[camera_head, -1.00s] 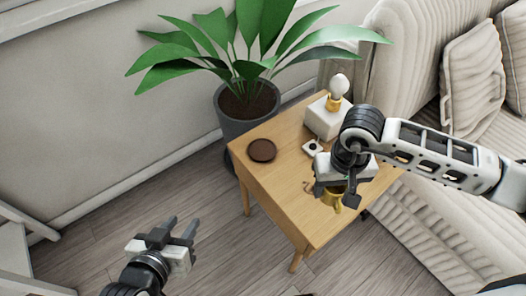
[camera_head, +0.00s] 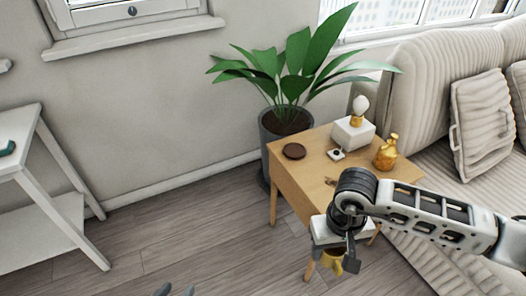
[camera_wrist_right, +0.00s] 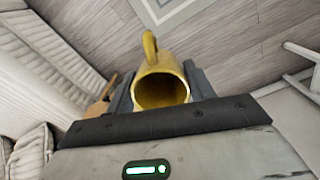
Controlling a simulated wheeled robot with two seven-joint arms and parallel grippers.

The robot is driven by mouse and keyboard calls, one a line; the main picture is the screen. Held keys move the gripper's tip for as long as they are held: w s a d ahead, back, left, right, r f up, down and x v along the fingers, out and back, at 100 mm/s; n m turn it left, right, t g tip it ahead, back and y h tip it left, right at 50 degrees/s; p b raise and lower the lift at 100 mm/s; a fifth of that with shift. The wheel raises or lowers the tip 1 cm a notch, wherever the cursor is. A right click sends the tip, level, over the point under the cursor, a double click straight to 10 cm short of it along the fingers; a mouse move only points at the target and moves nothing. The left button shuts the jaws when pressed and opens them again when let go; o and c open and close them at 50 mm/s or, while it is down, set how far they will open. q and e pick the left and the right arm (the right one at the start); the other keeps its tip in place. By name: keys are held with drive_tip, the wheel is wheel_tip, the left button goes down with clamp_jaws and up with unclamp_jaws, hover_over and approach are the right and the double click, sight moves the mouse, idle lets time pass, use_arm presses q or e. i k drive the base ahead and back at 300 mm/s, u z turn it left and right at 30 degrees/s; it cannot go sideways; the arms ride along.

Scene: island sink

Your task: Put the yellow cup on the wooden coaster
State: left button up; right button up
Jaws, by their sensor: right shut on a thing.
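The yellow cup (camera_wrist_right: 160,88) is between the fingers of my right gripper (camera_wrist_right: 162,92) in the right wrist view, its open mouth facing the camera and its handle pointing away. In the head view part of the cup (camera_head: 331,263) shows below my right gripper (camera_head: 338,258), which is shut on it in front of the wooden side table's near edge. The round dark brown wooden coaster (camera_head: 294,151) lies bare on the table's far left part, well apart from the cup. Only the fingertips of my left gripper (camera_head: 175,291) show at the bottom edge; its opening is unclear.
The wooden side table (camera_head: 318,175) also holds a white block lamp (camera_head: 352,133), a small white item (camera_head: 336,154) and a gold vase (camera_head: 386,153). A potted plant (camera_head: 287,130) stands behind it, a sofa (camera_head: 440,90) at right. A white shelf (camera_head: 45,190) is at left.

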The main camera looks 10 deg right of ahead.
sight(297, 148)
drive_tip(key=u, duration=0.8)
drive_tip(key=i, duration=2.75)
drive_tip(key=z, duration=2.75)
drive_tip(key=i, duration=0.5)
drive_tip(key=u, duration=0.05)
